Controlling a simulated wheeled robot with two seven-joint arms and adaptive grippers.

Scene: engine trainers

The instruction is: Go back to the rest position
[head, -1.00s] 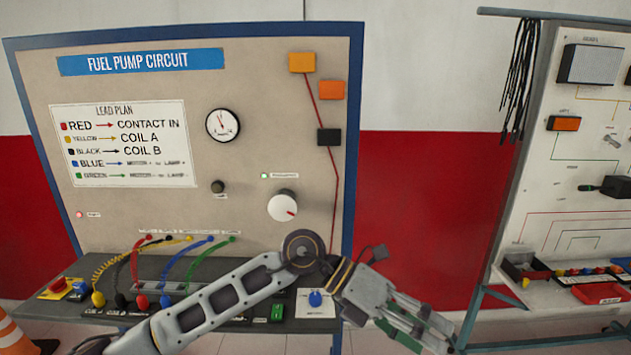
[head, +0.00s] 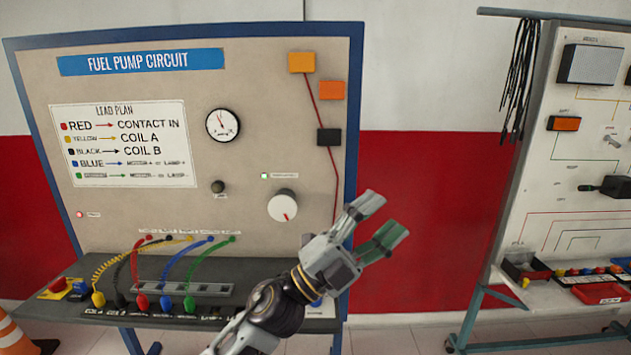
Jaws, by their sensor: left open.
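My left gripper (head: 378,222) is open and empty, raised in front of the right edge of the fuel pump circuit board (head: 140,225). Its fingers point up and to the right, apart from each other, with the red wall band behind them. My left arm comes up from the bottom of the view and hides the right part of the board's shelf. My right gripper is not in view.
Red, yellow, black, blue and green leads (head: 190,262) arch over the shelf (head: 70,307) at left. A second trainer (head: 540,200) stands at right with hanging black leads (head: 522,70). A traffic cone (head: 12,335) is at lower left. Between the trainers is a gap.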

